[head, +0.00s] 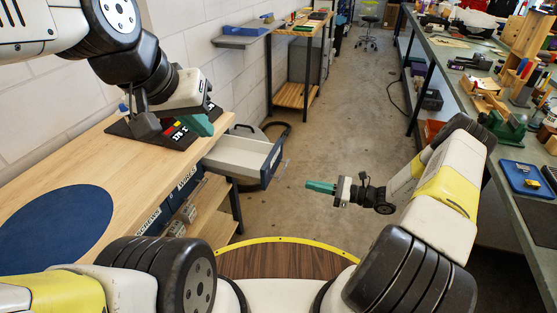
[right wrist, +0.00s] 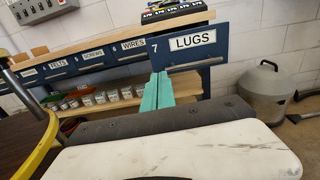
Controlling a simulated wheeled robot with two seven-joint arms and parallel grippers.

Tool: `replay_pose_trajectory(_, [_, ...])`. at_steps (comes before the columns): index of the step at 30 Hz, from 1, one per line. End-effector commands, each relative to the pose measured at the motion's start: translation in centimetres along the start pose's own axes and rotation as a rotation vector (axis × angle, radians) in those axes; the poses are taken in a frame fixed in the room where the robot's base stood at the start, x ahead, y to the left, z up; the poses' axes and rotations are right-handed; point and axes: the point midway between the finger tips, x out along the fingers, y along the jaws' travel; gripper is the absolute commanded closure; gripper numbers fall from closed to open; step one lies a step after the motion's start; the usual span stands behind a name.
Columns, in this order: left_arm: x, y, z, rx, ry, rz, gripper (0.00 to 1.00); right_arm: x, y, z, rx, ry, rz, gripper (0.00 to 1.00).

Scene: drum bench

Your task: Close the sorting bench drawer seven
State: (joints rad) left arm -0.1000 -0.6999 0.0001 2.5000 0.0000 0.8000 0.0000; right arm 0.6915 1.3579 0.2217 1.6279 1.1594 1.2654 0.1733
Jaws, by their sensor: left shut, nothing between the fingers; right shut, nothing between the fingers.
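Drawer seven (head: 238,157) is pulled out from the right end of the wooden sorting bench (head: 118,155), and its inside shows empty in the head view. In the right wrist view its blue front (right wrist: 188,48) carries a 7 and the label LUGS, and stands out from the row. My right gripper (head: 308,186) is shut and empty, over the floor to the right of the drawer front, apart from it. Its teal fingers (right wrist: 158,92) also show below the front in the wrist view. My left gripper (head: 205,124) is shut and empty above the bench top near the drawer.
Other labelled drawers, such as WIRES (right wrist: 127,46), appear shut. A black block with labels (head: 150,128) lies on the bench under my left wrist. A grey canister (right wrist: 262,95) stands by the wall. A cluttered green workbench (head: 470,75) runs along the right; floor between is clear.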

Motion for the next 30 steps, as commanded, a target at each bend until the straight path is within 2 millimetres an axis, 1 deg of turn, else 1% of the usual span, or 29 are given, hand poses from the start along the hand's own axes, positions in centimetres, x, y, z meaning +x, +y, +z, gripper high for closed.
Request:
replay_pose_trajectory(1, [0.0,0.0,0.0,0.000,0.000,0.000,1.00,0.0,0.0,-0.3,0.010,-0.008,-0.010,1.00])
replay_pose_trajectory(4, [0.0,0.0,0.0,0.000,0.000,0.000,1.00,0.6,-0.1,-0.5,0.016,-0.013,-0.016,1.00])
replay_pose_trajectory(8, [0.0,0.0,0.0,0.000,0.000,0.000,1.00,2.5,0.0,-0.5,0.016,-0.012,-0.012,1.00])
replay_pose_trajectory(18, [0.0,0.0,0.0,0.000,0.000,0.000,1.00,9.7,-0.1,-0.4,0.015,-0.012,-0.011,1.00])
replay_pose_trajectory(21, [0.0,0.0,0.0,0.000,0.000,0.000,1.00,11.4,-0.1,-0.4,0.013,-0.010,-0.012,1.00])
replay_pose_trajectory(25, [0.0,0.0,0.0,0.000,0.000,0.000,1.00,13.0,-0.2,-0.3,0.013,-0.011,-0.013,1.00])
replay_pose_trajectory(30, [0.0,0.0,0.0,0.000,0.000,0.000,1.00,13.9,-0.2,-0.3,0.014,-0.009,-0.013,1.00])
